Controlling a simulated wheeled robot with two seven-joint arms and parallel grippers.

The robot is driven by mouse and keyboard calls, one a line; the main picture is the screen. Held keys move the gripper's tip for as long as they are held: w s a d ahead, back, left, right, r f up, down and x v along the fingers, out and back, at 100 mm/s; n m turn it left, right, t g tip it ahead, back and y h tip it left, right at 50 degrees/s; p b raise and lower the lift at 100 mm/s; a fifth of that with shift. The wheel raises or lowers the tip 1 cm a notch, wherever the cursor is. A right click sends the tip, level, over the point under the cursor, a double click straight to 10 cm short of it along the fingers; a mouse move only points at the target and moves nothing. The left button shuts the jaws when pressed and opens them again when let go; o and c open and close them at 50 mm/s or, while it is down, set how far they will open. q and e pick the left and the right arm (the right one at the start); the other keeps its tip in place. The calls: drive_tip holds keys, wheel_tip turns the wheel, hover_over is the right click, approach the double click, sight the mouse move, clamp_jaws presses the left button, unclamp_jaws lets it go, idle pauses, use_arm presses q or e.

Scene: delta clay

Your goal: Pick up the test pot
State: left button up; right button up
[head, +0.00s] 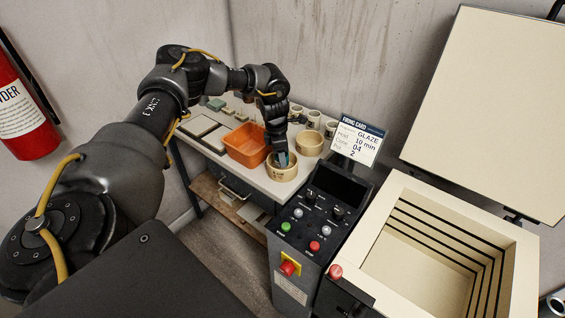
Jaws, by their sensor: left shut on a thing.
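A round, cream-coloured pot (281,174) stands at the front edge of the workbench, with a small dark marking on its side. I take it to be the test pot, though the marking is too small to read. My left gripper (283,159) reaches down from above and is shut on the pot at its rim. The fingers hide part of the pot's inside. The pot looks upright; I cannot tell whether it touches the bench top. My right gripper is not in view.
An orange bin (246,145) stands just left of the pot. Another cream pot (309,143) and several small cups (314,118) stand behind it. A control panel (316,222) with a firing card (358,140) stands to the right, beside an open, empty kiln (412,270).

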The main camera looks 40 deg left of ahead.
use_arm(q)
drive_tip(key=s+r, duration=0.1)
drive_tip(key=s+d+r, duration=0.1)
drive_tip(key=r, duration=0.1)
drive_tip(key=s+r+b, duration=0.1)
drive_tip(key=r, duration=0.1)
drive_tip(key=shift+s+d, duration=0.3)
drive_tip(key=shift+s, duration=0.1)
drive_tip(key=s+d+r+b, duration=0.2)
drive_tip(key=s+d+r, duration=0.2)
drive_tip(key=s, duration=0.4)
drive_tip(key=d+m, duration=0.7)
drive_tip(key=shift+d+f+g, duration=0.3)
drive_tip(key=shift+f+g, duration=0.05)
drive_tip(key=shift+g, duration=0.05)
drive_tip(key=d+m, duration=0.3)
drive_tip(key=s+d+m, duration=0.1)
drive_tip(key=d+m, duration=0.2)
drive_tip(key=s+d+f+m+g, duration=0.1)
drive_tip(key=d+m, duration=0.2)
drive_tip(key=shift+s+d, duration=0.1)
drive_tip(key=shift+s+d+m, duration=0.1)
drive_tip(key=shift+d+m, duration=0.35)
drive_tip(key=shift+m, duration=0.05)
